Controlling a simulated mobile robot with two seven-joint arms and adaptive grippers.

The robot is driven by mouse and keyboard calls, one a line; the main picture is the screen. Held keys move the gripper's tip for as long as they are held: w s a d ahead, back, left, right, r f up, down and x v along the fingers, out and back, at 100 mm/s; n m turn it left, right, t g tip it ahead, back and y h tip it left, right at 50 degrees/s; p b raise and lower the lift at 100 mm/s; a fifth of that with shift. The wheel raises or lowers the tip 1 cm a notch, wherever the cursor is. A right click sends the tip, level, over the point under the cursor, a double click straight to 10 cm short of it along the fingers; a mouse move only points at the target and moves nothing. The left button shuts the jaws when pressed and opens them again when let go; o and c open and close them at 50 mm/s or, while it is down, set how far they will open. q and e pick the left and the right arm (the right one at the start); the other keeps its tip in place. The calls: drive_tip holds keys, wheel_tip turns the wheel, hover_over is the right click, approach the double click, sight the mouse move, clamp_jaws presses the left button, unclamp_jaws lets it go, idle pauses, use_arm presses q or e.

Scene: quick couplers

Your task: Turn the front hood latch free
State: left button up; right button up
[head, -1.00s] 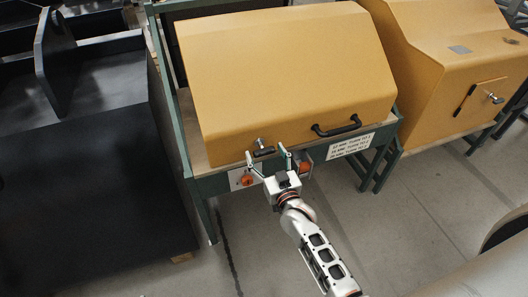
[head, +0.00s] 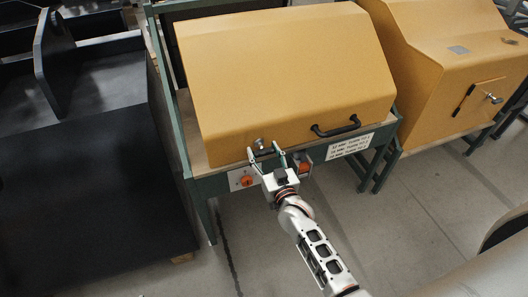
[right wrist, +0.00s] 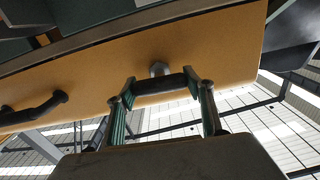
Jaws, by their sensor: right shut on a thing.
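The front hood latch (head: 259,143) sits at the lower front edge of the yellow hood (head: 285,75). In the right wrist view it shows as a silver hub (right wrist: 158,69) with a dark cross bar (right wrist: 162,86). My right gripper (head: 264,149) is at the latch, and its fingers hide most of the bar in the head view. In the right wrist view the green-padded fingers (right wrist: 160,96) stand at the two ends of the bar, shut on it. The hood is down. My left gripper is not in view.
A black hood handle (head: 336,127) is right of the latch. Below the hood are a red knob (head: 246,180), an orange switch (head: 304,168) and a white label plate (head: 351,145). A second yellow machine (head: 440,70) stands right, a black cabinet (head: 90,170) left.

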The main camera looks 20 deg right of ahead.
drive_tip(key=shift+r+m+p, duration=0.2)
drive_tip(key=shift+m+p, duration=0.3)
drive_tip(key=shift+m, duration=0.4)
drive_tip(key=m+p, duration=0.1)
drive_tip(key=m, duration=0.3)
drive_tip(key=shift+d+p, duration=0.1)
drive_tip(key=shift+p, duration=0.25)
drive_tip(key=m, duration=0.3)
drive_tip(key=shift+f+p, duration=0.15)
drive_tip(key=shift+p, duration=0.15)
drive_tip(key=shift+m, duration=0.6)
drive_tip(key=m, duration=0.3)
drive_tip(key=shift+f, duration=0.15)
drive_tip(key=shift+m, duration=2.1)
